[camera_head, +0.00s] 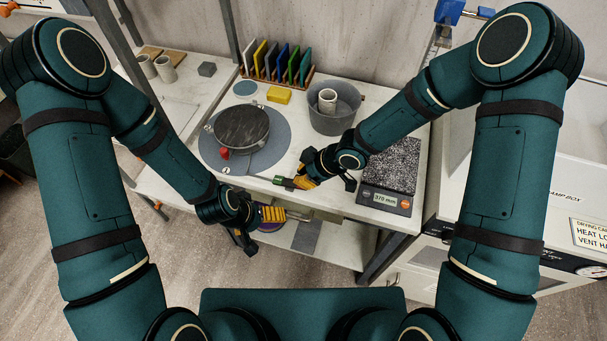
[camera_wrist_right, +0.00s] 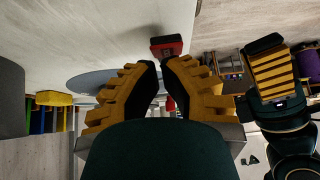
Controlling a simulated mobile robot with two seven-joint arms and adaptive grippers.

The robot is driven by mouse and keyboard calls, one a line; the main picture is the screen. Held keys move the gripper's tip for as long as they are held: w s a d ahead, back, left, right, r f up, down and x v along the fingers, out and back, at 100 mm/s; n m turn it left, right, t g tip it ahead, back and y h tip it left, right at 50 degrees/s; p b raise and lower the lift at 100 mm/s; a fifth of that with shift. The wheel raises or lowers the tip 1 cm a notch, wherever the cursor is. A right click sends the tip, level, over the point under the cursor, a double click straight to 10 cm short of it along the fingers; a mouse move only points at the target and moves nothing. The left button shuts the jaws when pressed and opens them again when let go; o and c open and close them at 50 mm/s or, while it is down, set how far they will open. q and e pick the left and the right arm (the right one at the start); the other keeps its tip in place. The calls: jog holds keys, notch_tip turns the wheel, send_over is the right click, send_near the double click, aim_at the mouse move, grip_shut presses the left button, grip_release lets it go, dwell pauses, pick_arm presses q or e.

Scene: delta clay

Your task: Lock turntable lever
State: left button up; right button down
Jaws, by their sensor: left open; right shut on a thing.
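The turntable has a dark round top (camera_head: 242,127) on a wide grey disc (camera_head: 275,143) on the bench. A red knob (camera_head: 225,154) shows at the dark top's near side. My right gripper (camera_head: 291,183) is at the bench's front edge, shut on a small green piece (camera_head: 283,182), apparently the lever; the fingers hide part of it. In the right wrist view, a red block (camera_wrist_right: 166,46) shows just beyond the fingertips (camera_wrist_right: 160,95); I cannot tell whether it is the same piece. My left gripper (camera_head: 264,229) is open and empty in front of the bench, left of the right gripper.
A scale (camera_head: 386,200) with a speckled slab (camera_head: 393,165) stands right of my right gripper. A grey bucket (camera_head: 334,121) holding a cup (camera_head: 327,100) stands behind. A rack of coloured tiles (camera_head: 275,63) and a yellow sponge (camera_head: 279,95) are at the back.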

jog(key=shift+d+f+y, duration=0.2)
jog(key=shift+f+y, duration=0.15)
jog(key=shift+y, duration=0.05)
jog(key=shift+s+d+f+t+y+b, duration=0.1)
jog(key=shift+d+f+t+y+b, duration=0.15)
jog(key=shift+y, duration=0.3)
jog(key=shift+s+d+f+t+y+b, duration=0.15)
jog(key=shift+y+b, duration=0.2)
jog(key=shift+y, duration=0.2)
jog(key=shift+w, duration=0.1)
jog(key=shift+r, duration=0.2)
jog(key=shift+r+p, duration=0.7)
jog(key=shift+p, duration=0.05)
